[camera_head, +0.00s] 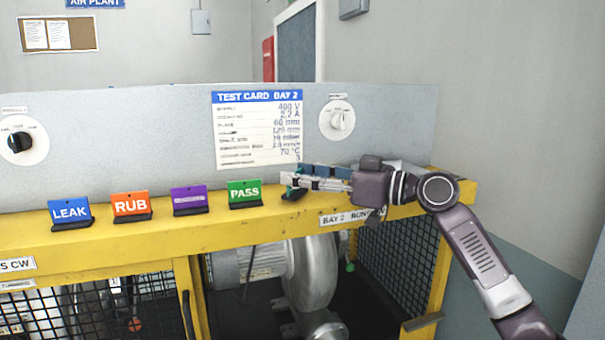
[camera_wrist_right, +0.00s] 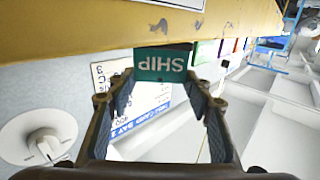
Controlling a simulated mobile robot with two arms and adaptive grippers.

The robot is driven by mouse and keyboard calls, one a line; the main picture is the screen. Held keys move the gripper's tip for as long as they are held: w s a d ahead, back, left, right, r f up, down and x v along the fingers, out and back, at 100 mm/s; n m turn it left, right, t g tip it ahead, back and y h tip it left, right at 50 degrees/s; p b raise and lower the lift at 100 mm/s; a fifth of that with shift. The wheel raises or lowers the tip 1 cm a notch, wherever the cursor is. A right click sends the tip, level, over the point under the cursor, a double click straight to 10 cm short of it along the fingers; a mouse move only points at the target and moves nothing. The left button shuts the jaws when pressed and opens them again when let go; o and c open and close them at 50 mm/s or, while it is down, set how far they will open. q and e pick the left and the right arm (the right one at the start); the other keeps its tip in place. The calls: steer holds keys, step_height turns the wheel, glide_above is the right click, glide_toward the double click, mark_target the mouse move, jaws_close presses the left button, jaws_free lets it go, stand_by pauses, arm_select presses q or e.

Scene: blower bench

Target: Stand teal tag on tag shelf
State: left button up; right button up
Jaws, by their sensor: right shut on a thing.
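The teal tag (camera_wrist_right: 160,64), lettered SHIP, sits between the fingertips of my right gripper (camera_wrist_right: 155,92) in the right wrist view. Its lettering is upside down there. In the head view only a sliver of teal shows at the tips of my right gripper (camera_head: 288,181), which is shut on the tag. A dark tag stand (camera_head: 293,194) is just below the fingertips on the yellow shelf (camera_head: 150,233). I cannot tell whether the tag touches that stand. My left gripper is out of view.
Blue LEAK (camera_head: 69,211), orange RUB (camera_head: 131,204), purple (camera_head: 189,198) and green PASS (camera_head: 244,191) tags stand in a row to the left. A grey panel with a test card (camera_head: 257,130) and a white knob (camera_head: 337,120) rises behind. Dark blue blocks (camera_head: 322,170) lie behind my gripper.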

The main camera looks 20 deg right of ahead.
steer(key=shift+f, duration=0.25)
steer(key=shift+f, duration=0.15)
steer(key=o, duration=1.1)
